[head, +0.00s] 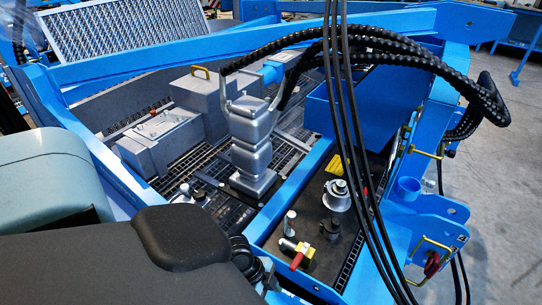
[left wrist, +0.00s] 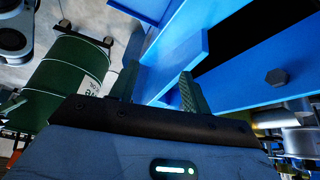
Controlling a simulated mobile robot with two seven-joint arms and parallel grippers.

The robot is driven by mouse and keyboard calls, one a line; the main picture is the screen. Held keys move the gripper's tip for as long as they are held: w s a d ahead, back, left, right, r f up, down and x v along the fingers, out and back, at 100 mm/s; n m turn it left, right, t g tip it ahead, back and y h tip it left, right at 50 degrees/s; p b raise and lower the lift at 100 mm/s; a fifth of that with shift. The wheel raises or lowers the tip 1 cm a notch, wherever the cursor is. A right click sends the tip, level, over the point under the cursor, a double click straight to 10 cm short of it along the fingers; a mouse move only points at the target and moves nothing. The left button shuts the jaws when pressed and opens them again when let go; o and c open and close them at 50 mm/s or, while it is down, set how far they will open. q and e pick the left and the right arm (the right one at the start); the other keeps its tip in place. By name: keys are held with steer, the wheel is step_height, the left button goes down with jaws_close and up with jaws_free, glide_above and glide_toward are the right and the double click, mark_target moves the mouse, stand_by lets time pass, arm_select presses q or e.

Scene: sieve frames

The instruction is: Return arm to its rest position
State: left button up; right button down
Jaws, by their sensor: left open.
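My left gripper (left wrist: 159,86) shows in the left wrist view, with its two fingers standing apart and nothing held between them. A blue steel beam (left wrist: 172,65) lies behind the fingers; I cannot tell whether the fingers touch it. No gripper shows in the head view. Parts of my own body fill its lower left. My right gripper is not in view.
In the head view, a blue frame (head: 120,165) surrounds grey boxes (head: 160,141), a silver stacked unit (head: 251,140) and a red-handled valve (head: 298,257). Black hoses (head: 358,150) hang across it. In the left wrist view, a green drum (left wrist: 62,75) stands left.

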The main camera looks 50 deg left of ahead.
arm_select(q)
steer(key=shift+s+d+f, duration=0.1)
steer(key=shift+s+d, duration=0.1)
stand_by(0.6)
steer(key=s+d+f+n+t, duration=0.2)
steer(key=s+d+f+n, duration=0.15)
steer(key=s+d, duration=0.5)
steer(key=s+r+n+t+y, duration=0.3)
steer(key=s+n, duration=0.4)
steer(key=s, duration=0.8)
steer(key=w+r+p, duration=0.3)
steer(key=r+p, duration=0.3)
steer(key=r, duration=0.1)
steer(key=w+a+r+t+p, duration=0.1)
steer(key=w+r+p, duration=0.2)
steer(key=r+p, duration=0.3)
steer(key=shift+w+a+r+m, duration=0.2)
steer(key=shift+w+r+m, duration=0.15)
steer(key=shift+r, duration=0.6)
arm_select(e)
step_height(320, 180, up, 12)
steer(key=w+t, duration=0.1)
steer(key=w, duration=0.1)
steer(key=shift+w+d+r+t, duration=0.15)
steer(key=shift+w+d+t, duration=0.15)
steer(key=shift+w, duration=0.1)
